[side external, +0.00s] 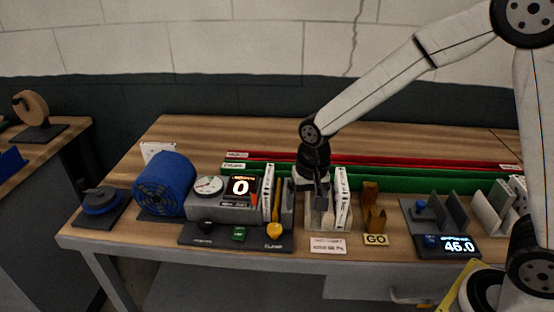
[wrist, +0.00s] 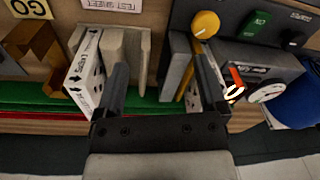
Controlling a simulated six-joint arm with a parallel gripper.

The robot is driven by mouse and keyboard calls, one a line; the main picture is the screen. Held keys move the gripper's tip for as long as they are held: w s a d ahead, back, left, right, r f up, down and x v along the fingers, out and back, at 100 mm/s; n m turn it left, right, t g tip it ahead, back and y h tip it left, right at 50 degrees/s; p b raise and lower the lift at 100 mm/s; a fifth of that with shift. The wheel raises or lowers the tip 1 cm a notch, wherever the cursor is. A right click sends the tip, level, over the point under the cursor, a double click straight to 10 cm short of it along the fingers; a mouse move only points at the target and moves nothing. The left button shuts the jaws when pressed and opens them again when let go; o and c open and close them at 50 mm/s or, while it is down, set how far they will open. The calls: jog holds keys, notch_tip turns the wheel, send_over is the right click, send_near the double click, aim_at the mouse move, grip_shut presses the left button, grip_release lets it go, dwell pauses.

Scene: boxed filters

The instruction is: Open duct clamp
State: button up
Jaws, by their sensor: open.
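The yellow clamp knob (side external: 274,230) sits at the right end of the dark control panel (side external: 222,238) at the front of the duct rig (side external: 208,207). It also shows in the wrist view (wrist: 205,24), beyond the tip of the right finger. My gripper (side external: 318,198) points down to the right of the knob, apart from it. In the wrist view my gripper (wrist: 160,62) is open with nothing between its fingers. The left finger is close to a boxed filter (wrist: 87,72); contact cannot be told. A filter in the rig's slot (side external: 268,192) is partly hidden in the wrist view.
A green button (side external: 239,234) and a dark knob (side external: 205,228) share the panel. A gauge (side external: 208,187) and a display reading 0 (side external: 241,187) top the rig. Filters stand at right (side external: 341,197), near a GO sign (side external: 376,240). A scale (side external: 450,245) reads 46.0.

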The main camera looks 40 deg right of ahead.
jog(key=s+d+n+t, duration=0.1)
jog(key=s+d+n, duration=0.4)
jog(key=s, duration=0.6)
jog(key=shift+d+f+n+t, duration=0.3)
jog(key=shift+d+f+n, duration=0.1)
jog(key=shift+d, duration=0.3)
jog(key=shift+r, duration=0.1)
jog(key=m+g, duration=0.3)
jog(key=m, duration=0.1)
send_over(275, 227)
jog(key=shift+a, duration=0.1)
jog(key=shift+f, duration=0.2)
jog(key=shift+f, duration=3.8)
